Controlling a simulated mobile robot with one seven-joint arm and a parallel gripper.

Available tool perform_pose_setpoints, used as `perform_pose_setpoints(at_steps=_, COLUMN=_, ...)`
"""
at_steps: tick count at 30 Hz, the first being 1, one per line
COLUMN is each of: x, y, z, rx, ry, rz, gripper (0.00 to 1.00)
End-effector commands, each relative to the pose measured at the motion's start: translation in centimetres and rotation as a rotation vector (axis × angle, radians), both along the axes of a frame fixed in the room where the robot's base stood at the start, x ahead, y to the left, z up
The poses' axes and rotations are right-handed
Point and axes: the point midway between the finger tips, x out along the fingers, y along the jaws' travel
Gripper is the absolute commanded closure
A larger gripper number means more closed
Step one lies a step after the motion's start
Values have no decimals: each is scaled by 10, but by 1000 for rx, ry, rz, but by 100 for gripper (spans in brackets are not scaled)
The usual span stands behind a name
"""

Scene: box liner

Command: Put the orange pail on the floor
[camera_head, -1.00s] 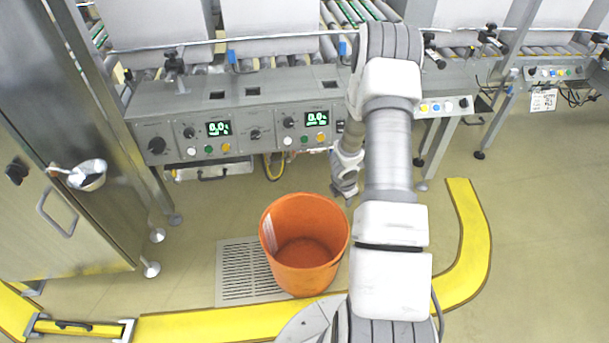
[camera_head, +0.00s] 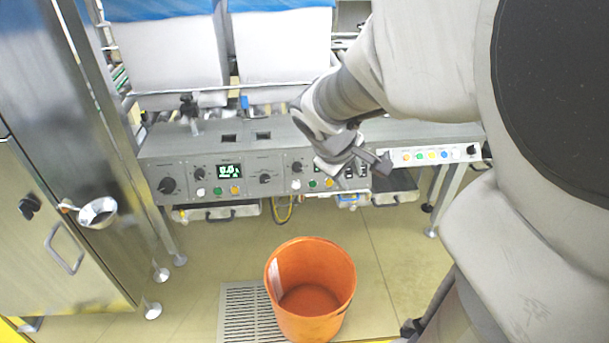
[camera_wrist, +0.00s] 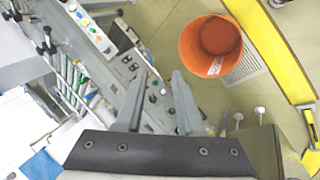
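The orange pail (camera_head: 310,295) stands upright and empty on the floor, at the right edge of a floor grate, in front of the control panel. In the wrist view, the pail (camera_wrist: 210,46) shows at upper right with its mouth towards the camera. My gripper (camera_wrist: 160,74) is open, with two grey fingers apart and nothing between them. In the head view, my gripper (camera_head: 380,165) is in front of the control panel, above and to the right of the pail, clear of it.
The control panel (camera_head: 260,172) with trays beneath spans the back. A steel cabinet (camera_head: 60,215) with a ladle stands at left. The floor grate (camera_head: 245,312) lies beside the pail. Yellow floor edging (camera_wrist: 275,45) shows in the wrist view. Floor right of the pail is clear.

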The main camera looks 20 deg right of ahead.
Motion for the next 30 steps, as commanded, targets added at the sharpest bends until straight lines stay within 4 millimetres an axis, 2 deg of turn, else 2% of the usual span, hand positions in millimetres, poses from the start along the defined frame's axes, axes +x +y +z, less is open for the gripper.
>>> perform_pose_setpoints(at_steps=1, x=-10, y=18, z=32, rx=32, ry=-96, rz=-19, gripper=63)
perform_pose_setpoints(at_steps=3, x=-27, y=36, z=42, rx=101, ry=-136, rz=-65, gripper=63)
perform_pose_setpoints(at_steps=9, x=-76, y=90, z=58, rx=327, ry=-224, rz=-166, gripper=63)
perform_pose_setpoints(at_steps=15, x=-110, y=128, z=65, rx=509, ry=-264, rz=-212, gripper=63)
perform_pose_setpoints(at_steps=20, x=-121, y=141, z=65, rx=570, ry=-266, rz=-224, gripper=63)
perform_pose_setpoints(at_steps=30, x=-121, y=142, z=66, rx=576, ry=-265, rz=-224, gripper=63)
